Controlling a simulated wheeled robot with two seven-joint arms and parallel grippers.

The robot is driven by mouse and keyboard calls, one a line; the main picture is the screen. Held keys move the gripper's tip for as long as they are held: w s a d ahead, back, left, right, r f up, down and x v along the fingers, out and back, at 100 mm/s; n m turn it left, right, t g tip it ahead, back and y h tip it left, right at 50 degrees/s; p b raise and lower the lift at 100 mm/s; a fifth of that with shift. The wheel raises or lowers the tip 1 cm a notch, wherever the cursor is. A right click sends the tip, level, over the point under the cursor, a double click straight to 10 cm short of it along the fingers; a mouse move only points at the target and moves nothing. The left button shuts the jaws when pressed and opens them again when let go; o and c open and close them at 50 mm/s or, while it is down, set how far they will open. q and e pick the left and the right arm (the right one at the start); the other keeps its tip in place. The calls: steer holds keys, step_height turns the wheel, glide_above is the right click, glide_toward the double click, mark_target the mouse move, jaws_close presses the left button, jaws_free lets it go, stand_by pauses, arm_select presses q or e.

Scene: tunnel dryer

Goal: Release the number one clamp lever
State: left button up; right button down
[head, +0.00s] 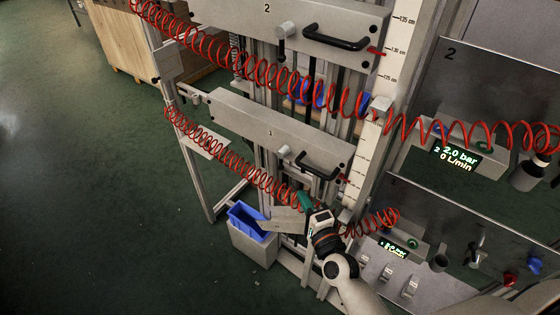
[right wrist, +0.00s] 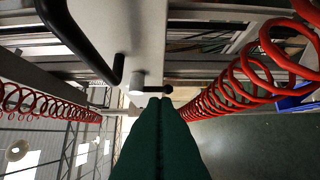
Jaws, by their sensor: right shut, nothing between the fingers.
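The number one clamp lever shows in the right wrist view as a short dark lever with a ball end (right wrist: 156,89), sticking out to the right from a pale round knob (right wrist: 137,82). In the head view the knob (head: 284,151) sits on the grey plate marked 1 (head: 238,118); the lever is too small to make out well there. My right gripper (head: 304,200) is below that plate, its green fingers shut and empty. In the right wrist view the fingertips (right wrist: 160,102) are just short of the lever; I cannot tell if they touch. My left gripper is not in view.
A black handle (head: 320,166) is right of the knob. Red coiled hoses (head: 235,160) cross in front of the frame. Plate 2 (head: 230,12) is above. A blue bin (head: 247,220) stands below, left of my gripper. A control panel (head: 440,250) is at right.

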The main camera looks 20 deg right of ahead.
mark_target(283, 158)
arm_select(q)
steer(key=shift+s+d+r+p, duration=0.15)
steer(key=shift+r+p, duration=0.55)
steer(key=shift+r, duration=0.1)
arm_select(e)
steer(key=w, duration=1)
steer(key=shift+a, duration=0.3)
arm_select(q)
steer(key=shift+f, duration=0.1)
arm_select(e)
steer(key=shift+s, duration=0.1)
